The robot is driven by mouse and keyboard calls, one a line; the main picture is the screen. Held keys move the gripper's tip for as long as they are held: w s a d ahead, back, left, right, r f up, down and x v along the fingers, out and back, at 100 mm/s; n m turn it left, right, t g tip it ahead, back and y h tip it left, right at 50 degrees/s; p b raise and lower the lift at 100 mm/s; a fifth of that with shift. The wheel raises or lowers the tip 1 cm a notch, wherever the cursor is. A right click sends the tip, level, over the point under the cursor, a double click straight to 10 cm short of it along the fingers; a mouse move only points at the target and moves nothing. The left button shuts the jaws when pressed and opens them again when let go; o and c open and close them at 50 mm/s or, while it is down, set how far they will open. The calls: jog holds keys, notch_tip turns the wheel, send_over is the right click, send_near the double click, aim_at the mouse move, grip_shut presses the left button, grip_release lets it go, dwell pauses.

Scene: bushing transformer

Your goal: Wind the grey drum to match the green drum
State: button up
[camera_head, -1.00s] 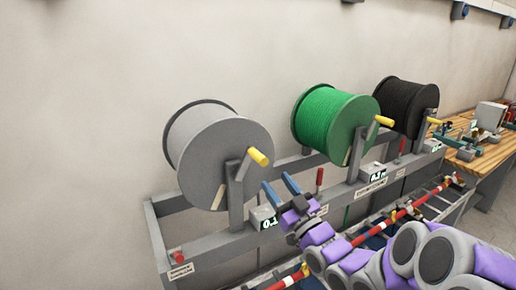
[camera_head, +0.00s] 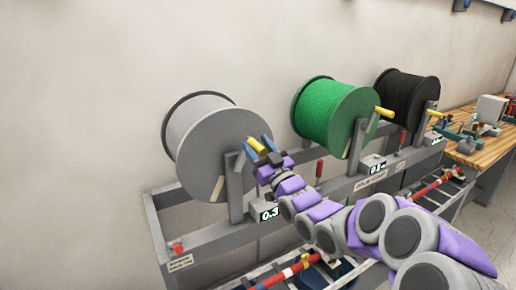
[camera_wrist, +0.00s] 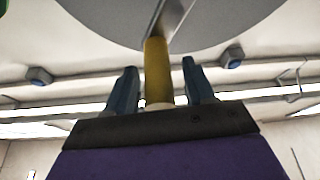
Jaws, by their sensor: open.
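The grey drum (camera_head: 222,152) stands on the rack at the left, with a yellow crank handle (camera_head: 256,146) on its near face. The display (camera_head: 268,212) below it reads about 0.3. The green drum (camera_head: 335,112) stands to its right, with its own yellow handle and a display (camera_head: 376,168) that is hard to read. My gripper (camera_head: 261,147) is at the grey drum's handle. In the wrist view my gripper (camera_wrist: 158,90) is open, with the yellow handle (camera_wrist: 157,70) between its two blue fingers and visible gaps on both sides.
A black drum (camera_head: 407,104) stands farther right on the same grey rack (camera_head: 205,240). A red lever (camera_head: 319,170) rises between the grey and green drums. A wooden bench (camera_head: 480,148) with tools is at the far right.

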grip_shut()
dwell(0.5)
